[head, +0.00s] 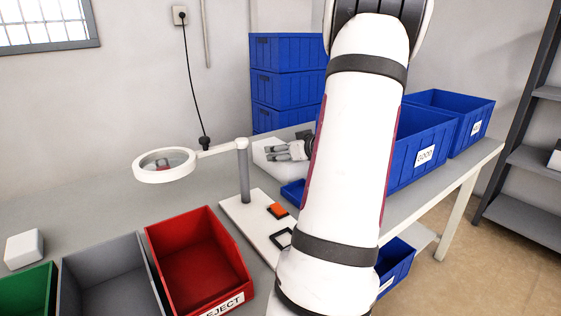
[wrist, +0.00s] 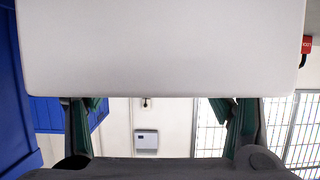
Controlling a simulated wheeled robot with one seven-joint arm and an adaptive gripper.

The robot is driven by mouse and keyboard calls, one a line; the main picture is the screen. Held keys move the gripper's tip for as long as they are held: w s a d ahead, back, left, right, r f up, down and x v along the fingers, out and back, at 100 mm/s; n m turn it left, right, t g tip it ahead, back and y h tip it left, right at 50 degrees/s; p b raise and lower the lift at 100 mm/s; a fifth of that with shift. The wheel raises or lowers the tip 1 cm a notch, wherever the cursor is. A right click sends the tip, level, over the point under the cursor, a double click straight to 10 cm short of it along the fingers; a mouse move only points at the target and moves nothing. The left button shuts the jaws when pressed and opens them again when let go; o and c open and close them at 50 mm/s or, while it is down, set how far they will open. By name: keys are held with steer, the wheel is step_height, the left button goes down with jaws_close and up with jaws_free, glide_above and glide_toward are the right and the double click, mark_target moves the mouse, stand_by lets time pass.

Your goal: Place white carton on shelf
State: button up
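A white carton (head: 259,154) shows at the back of the bench in the head view, left of my arm. My gripper (head: 277,151) reaches in from the right, its fingers at the carton. In the wrist view the white carton (wrist: 160,50) fills the upper half, close to the camera and centred. My gripper's two fingers (wrist: 162,112) stand apart, one on each side, and their tips are hidden behind the carton. I cannot tell whether the fingers press on it, or whether it touches the bench.
A magnifier lamp (head: 243,170) stands just left of the carton. A red bin (head: 197,262), grey bin (head: 112,280) and green bin (head: 30,295) line the front. Blue bins (head: 288,52) are stacked behind. A grey shelf rack (head: 525,215) stands at the far right.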

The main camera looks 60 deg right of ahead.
steer(key=c, duration=0.4)
step_height(320, 180, up, 10)
steer(key=p, duration=0.5)
steer(key=shift+s, duration=0.1)
